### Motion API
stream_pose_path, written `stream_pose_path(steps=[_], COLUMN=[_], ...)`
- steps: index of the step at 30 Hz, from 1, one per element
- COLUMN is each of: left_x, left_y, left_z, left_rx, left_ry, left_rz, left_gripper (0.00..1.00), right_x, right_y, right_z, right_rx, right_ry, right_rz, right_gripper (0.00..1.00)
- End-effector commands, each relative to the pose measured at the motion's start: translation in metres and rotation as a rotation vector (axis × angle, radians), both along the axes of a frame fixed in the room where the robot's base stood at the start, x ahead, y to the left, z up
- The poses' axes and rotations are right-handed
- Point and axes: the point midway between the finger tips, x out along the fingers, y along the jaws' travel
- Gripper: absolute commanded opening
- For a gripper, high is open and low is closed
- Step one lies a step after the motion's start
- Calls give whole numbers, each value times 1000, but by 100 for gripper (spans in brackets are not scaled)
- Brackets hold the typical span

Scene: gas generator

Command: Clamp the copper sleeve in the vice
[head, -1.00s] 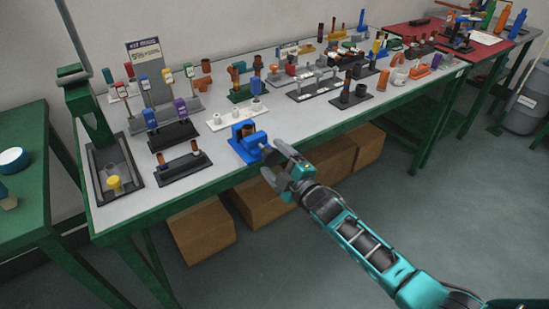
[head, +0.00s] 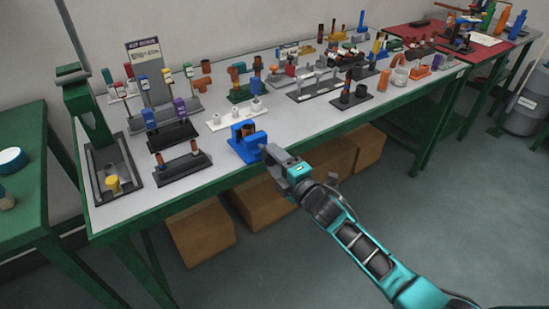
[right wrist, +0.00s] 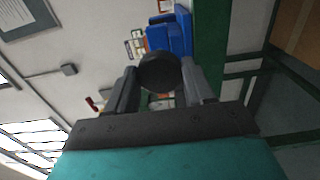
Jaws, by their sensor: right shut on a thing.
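The blue vice (head: 256,142) stands at the front edge of the grey-topped bench in the head view. The brown copper sleeve (head: 248,130) stands upright between its jaws; I cannot tell whether both jaws touch it. My right gripper (head: 269,151) is at the near right side of the vice. In the right wrist view its two fingers are shut on a dark round knob (right wrist: 160,72), with the blue vice (right wrist: 168,38) just beyond it. In the head view the fingers mostly hide the knob. My left gripper is not in view.
A dark rack with brown sleeves (head: 182,166) lies left of the vice, and a white block with pegs (head: 236,115) stands behind it. Cardboard boxes (head: 262,202) sit under the bench.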

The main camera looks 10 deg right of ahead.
Motion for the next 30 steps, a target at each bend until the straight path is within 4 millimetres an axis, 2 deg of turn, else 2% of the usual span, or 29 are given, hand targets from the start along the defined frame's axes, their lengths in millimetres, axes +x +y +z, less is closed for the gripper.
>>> stream_pose_path(steps=[1,6,17,30], left_x=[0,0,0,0], left_y=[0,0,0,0], left_z=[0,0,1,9], left_rx=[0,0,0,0], left_ry=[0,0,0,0], left_rz=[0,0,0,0], left_gripper=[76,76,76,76], right_x=[0,0,0,0], right_y=[0,0,0,0], right_z=[0,0,0,1], right_rx=[1,1,9,234], right_ry=[0,0,3,84], right_rz=[0,0,0,0], right_gripper=[36,22,22,22])
